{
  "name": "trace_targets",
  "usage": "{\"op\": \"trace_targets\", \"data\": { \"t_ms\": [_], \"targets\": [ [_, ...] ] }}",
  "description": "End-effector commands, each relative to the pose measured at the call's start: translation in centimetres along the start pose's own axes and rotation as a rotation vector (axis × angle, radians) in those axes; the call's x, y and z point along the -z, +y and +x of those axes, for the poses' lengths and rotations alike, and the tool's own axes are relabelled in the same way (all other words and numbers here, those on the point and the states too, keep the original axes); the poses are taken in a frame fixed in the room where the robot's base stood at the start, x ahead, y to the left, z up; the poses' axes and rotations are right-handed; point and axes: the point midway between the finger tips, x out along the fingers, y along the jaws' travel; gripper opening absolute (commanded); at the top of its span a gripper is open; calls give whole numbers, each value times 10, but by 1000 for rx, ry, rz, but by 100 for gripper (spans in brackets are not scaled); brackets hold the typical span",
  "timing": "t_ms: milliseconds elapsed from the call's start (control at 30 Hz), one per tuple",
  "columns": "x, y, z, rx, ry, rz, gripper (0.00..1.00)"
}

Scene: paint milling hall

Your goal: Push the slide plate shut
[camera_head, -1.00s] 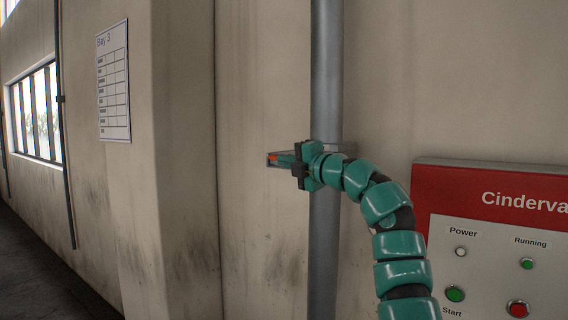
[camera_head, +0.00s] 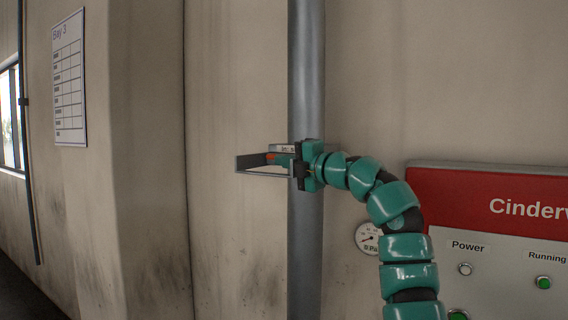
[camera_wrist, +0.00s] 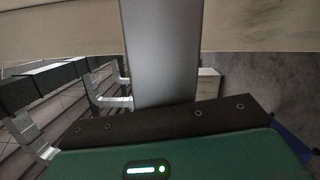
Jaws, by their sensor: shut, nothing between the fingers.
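A grey metal slide plate (camera_head: 246,162) sticks out to the left of a vertical grey pipe (camera_head: 306,60) in the head view. It looks like a flat, open-framed piece with an upturned outer end. My gripper (camera_head: 274,158) is at the plate's height, in front of the pipe, pointing left. Its fingers are shut and empty, with an orange-red part at the tips. They overlap the plate in the picture; I cannot tell whether they touch it. My gripper body hides the plate's pipe end. The wrist view shows the pipe (camera_wrist: 160,50) close up, with the fingertips out of sight.
A red and white control panel (camera_head: 480,185) is at the right, with a round gauge (camera_head: 369,238) left of it. A wall column (camera_head: 145,150) and a Bay 3 sheet (camera_head: 69,80) are at the left. Space left of the plate looks free.

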Motion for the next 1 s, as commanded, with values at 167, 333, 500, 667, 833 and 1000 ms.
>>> {"op": "trace_targets", "data": {
  "t_ms": [167, 333, 500, 667, 833, 1000],
  "targets": [
    [14, -4, -4, -1, -1, -5, 0],
    [44, -5, -10, -6, 1, -5, 0],
    [39, -4, -51, -2, -4, -4, 0],
    [40, -3, -82, -1, -3, -5, 0],
    [39, -1, -102, -1, -1, -1, 0],
    [40, 0, -109, 0, 2, 0, 0]
  ]
}}
